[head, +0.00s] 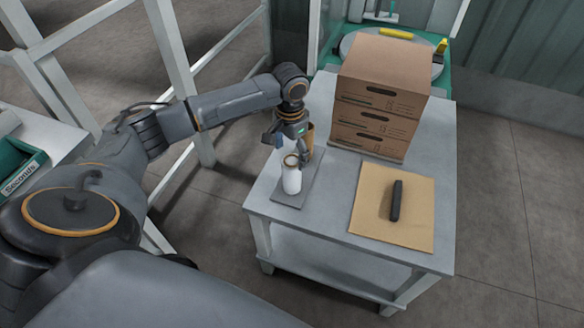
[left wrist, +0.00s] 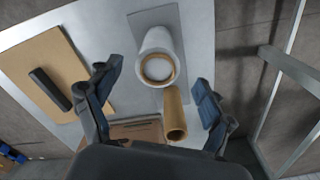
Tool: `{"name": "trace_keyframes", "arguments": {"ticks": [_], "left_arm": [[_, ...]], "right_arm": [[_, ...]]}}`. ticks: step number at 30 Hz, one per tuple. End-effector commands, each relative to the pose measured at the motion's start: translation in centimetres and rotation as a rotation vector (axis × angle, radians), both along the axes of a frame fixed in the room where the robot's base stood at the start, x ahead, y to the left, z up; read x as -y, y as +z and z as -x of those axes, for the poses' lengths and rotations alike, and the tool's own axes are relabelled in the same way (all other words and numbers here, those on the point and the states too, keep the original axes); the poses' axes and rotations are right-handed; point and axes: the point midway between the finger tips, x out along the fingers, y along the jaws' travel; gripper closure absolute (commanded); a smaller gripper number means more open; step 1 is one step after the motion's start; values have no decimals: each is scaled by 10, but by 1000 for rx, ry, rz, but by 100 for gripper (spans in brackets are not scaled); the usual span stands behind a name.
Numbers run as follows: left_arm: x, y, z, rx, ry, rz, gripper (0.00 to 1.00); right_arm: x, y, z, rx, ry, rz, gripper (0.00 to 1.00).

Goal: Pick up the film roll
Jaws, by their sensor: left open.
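The film roll (head: 291,176) is a white upright cylinder with a brown core ring at its top. It stands on a dark grey mat (head: 288,199) at the left of the table. In the left wrist view the film roll (left wrist: 150,45) shows its top ring towards the camera, between and beyond the fingers. My left gripper (head: 288,148) is open just above and behind the roll in the head view, and empty. The open left fingers also show in the left wrist view (left wrist: 155,77). My right gripper is not in view.
A brown cardboard tube (left wrist: 175,115) stands close beside the film roll, also within the finger span in the left wrist view. Stacked cardboard boxes (head: 370,123) stand behind. A black bar-shaped object (head: 396,200) lies on a brown sheet (head: 415,225) at the right of the table (head: 335,195).

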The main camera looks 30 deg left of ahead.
Motion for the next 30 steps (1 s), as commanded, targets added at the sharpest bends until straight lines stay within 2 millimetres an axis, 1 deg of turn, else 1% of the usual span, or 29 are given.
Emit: {"name": "trace_keyframes", "arguments": {"ticks": [1,3,7,10,16,17,18,20,21,24,30], "left_arm": [[1,-9,0,-3,0,0,19],[3,-20,-1,-4,-1,0,19],[3,-37,0,-3,-1,0,19],[2,-41,-1,-1,-1,0,19],[2,-42,-1,0,-1,0,19],[2,-42,-1,-1,-1,0,23],[2,-41,-1,-1,-1,0,31],[2,-41,-1,-1,-1,0,43],[2,-41,-1,-1,-1,0,51],[2,-41,-1,-1,-1,0,71],[2,-41,-1,0,-1,0,71]], "right_arm": [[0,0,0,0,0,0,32],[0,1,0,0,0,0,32],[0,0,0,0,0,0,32],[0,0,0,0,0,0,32],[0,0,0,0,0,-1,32],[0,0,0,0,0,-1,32],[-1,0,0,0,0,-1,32],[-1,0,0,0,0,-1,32],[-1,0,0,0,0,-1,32],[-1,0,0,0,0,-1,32],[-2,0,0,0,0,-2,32]]}}
